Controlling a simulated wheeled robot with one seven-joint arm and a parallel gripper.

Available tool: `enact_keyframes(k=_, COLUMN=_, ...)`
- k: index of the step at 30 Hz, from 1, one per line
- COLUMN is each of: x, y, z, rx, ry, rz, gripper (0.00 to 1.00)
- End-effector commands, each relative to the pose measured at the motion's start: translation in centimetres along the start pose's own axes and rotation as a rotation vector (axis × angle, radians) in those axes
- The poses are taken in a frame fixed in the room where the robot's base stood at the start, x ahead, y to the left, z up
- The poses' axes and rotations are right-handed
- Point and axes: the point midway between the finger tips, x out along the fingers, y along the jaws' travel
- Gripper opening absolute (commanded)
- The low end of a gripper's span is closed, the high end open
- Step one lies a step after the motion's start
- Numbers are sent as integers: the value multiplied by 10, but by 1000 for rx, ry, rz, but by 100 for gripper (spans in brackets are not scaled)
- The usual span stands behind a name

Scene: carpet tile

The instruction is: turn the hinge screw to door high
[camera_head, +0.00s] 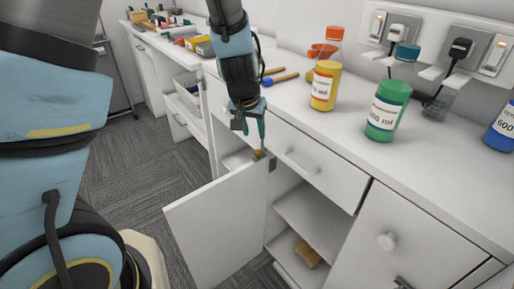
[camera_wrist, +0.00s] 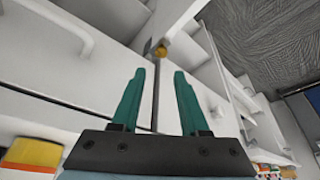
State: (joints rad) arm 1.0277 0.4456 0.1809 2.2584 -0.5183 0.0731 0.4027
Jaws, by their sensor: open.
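The hinge screw is a small brass-yellow knob (camera_head: 258,154) at the top of the open white cabinet door (camera_head: 215,228), by its hinge edge. In the wrist view the screw (camera_wrist: 161,52) shows just beyond the fingertips, centred between them, with a grey metal bracket beside it. My gripper (camera_head: 255,137) points down just above the screw in the head view. Its two teal fingers (camera_wrist: 160,72) are apart with nothing between them. I cannot tell the exact gap between fingertips and screw.
The counter above holds a yellow bottle (camera_head: 325,87), a green bottle (camera_head: 387,110) and a blue bottle (camera_head: 502,128). A closed drawer (camera_head: 305,165) with a bar handle is right of my gripper. A brown block (camera_head: 307,254) lies inside the open cabinet. Carpet (camera_head: 150,165) is clear at left.

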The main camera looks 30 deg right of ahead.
Motion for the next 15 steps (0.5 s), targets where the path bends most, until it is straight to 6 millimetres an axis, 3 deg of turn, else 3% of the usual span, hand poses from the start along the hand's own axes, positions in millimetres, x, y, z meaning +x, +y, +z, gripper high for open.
enact_keyframes(k=5, x=8, y=-3, z=0, rx=-32, ry=11, rz=-12, gripper=44)
enact_keyframes(k=15, x=68, y=-3, z=0, rx=-28, ry=7, rz=-10, gripper=44)
